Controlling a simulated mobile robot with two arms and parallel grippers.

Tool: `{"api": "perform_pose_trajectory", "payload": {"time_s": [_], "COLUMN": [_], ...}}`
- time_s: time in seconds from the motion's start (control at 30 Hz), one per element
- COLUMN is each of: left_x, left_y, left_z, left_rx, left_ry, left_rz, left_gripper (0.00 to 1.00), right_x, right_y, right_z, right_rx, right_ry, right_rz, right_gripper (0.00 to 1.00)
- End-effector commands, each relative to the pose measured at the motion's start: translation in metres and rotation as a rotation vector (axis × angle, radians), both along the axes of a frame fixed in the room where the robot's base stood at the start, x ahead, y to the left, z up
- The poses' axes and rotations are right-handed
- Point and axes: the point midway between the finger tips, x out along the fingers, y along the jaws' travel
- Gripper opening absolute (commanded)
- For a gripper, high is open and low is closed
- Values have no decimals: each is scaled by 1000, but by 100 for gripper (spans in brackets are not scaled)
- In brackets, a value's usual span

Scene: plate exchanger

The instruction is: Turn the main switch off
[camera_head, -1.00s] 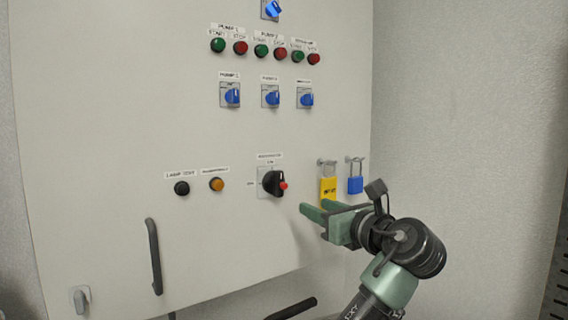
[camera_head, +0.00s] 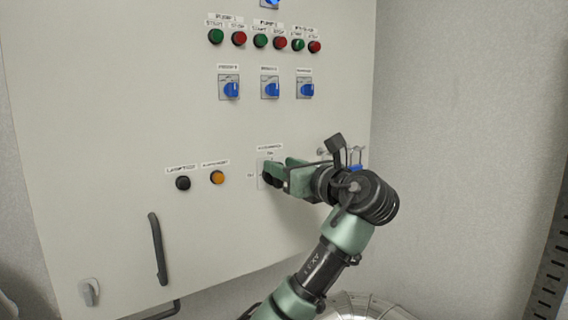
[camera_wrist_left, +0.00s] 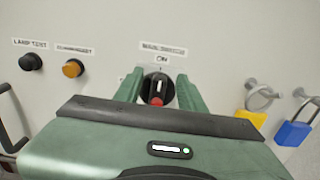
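The main switch is a black rotary knob with a red part, on a pale plate (camera_head: 262,181) on the cabinet front. In the left wrist view the knob (camera_wrist_left: 157,86) shows between the fingers, its white mark upright below the "ON" label and its red part toward me. My left gripper (camera_head: 272,172) is at the switch, with one finger on each side of the knob. The fingers (camera_wrist_left: 158,92) are open, and small gaps seem to show beside the knob; contact cannot be told. In the head view the gripper hides most of the knob. My right gripper is not in view.
A black lamp-test button (camera_head: 183,183) and an orange button (camera_head: 217,177) sit left of the switch. A yellow padlock (camera_wrist_left: 252,117) and a blue padlock (camera_wrist_left: 293,133) hang to its right. A black door handle (camera_head: 157,248) stands out at the lower left.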

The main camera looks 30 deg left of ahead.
Motion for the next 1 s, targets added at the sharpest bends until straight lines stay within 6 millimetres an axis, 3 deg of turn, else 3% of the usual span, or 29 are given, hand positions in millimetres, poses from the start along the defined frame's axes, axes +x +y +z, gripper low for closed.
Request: {"api": "perform_pose_trajectory", "payload": {"time_s": [0.1,0.27,0.67,1.0], "left_x": [0,0,-1,-7], "left_y": [0,0,0,2], "left_z": [0,0,-1,-3], "left_rx": [0,0,-16,-105], "left_ry": [0,0,-41,-254], "left_rz": [0,0,0,-1], "left_gripper": [40,0,0,0], "right_x": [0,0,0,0], "right_y": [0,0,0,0], "right_z": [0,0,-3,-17], "right_rx": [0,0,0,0], "right_ry": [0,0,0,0], "right_rz": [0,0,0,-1], "right_gripper": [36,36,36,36]}}
